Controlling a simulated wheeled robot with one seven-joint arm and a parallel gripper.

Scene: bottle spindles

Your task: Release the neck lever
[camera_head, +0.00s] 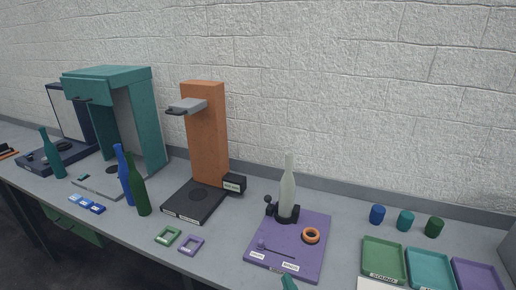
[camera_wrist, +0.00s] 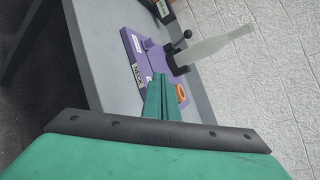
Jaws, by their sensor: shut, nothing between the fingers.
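A pale bottle (camera_head: 288,190) stands upright in a black clamp (camera_head: 287,213) on a purple board (camera_head: 262,238). A black lever with a ball knob (camera_head: 268,199) sticks up at the clamp's left side. The wrist view also shows the bottle (camera_wrist: 220,45), the clamp (camera_wrist: 174,64) and the ball knob (camera_wrist: 187,34). My gripper (camera_head: 288,281) shows as a green tip at the board's front edge, apart from the lever. In the wrist view its fingers (camera_wrist: 161,82) are shut and empty, and they hide part of the board.
An orange ring (camera_head: 311,235) and a thin dark rod (camera_head: 275,249) lie on the board. An orange column (camera_head: 206,130) with a black base and a green bottle (camera_head: 138,185) stand left. Trays (camera_head: 383,259) and small cups (camera_head: 405,220) are right. Open table lies between board and cups.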

